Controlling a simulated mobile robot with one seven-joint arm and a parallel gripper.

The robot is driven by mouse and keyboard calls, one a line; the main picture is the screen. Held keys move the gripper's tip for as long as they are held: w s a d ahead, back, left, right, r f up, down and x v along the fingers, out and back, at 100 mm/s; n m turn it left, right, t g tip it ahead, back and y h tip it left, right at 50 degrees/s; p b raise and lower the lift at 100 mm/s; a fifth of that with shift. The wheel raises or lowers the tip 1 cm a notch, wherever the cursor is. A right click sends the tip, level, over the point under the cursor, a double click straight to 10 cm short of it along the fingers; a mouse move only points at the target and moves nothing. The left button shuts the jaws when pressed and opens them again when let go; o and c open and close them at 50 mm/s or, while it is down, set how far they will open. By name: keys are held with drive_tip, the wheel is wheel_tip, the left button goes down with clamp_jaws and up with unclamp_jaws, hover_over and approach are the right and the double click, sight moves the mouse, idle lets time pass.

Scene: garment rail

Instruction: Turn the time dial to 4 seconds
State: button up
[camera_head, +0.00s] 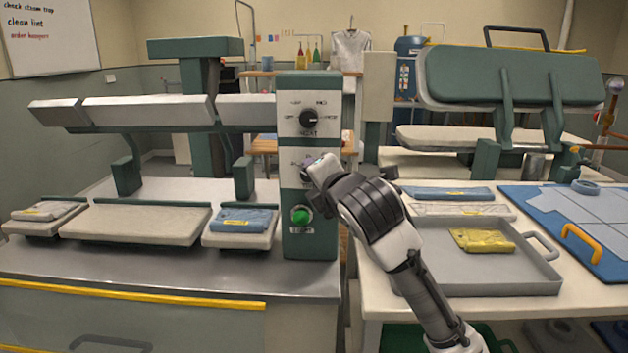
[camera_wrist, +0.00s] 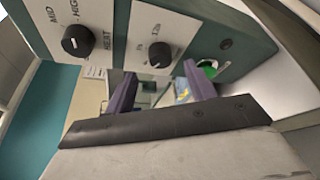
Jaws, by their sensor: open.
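The time dial (camera_wrist: 160,54) is a small black knob on a white plate in the wrist view. Small markings surround it, too small to read surely, and I cannot tell which mark it points at. In the head view it is hidden behind my gripper (camera_head: 312,170). In the wrist view my gripper (camera_wrist: 159,80) is open, its two purple fingers apart with nothing between them. The dial appears just beyond the gap between the fingertips; I see no contact.
The heat dial (camera_head: 309,119) sits above on the same green control column (camera_head: 310,88). A green button (camera_head: 300,214) is below. Press pads flank the left side, one with a folded blue cloth (camera_head: 243,220). A grey tray (camera_head: 530,280) holds a yellow cloth (camera_head: 482,240) at right.

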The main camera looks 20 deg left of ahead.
drive_tip(key=b+v, duration=0.1)
drive_tip(key=v, duration=0.8)
drive_tip(key=shift+w+a, duration=0.1)
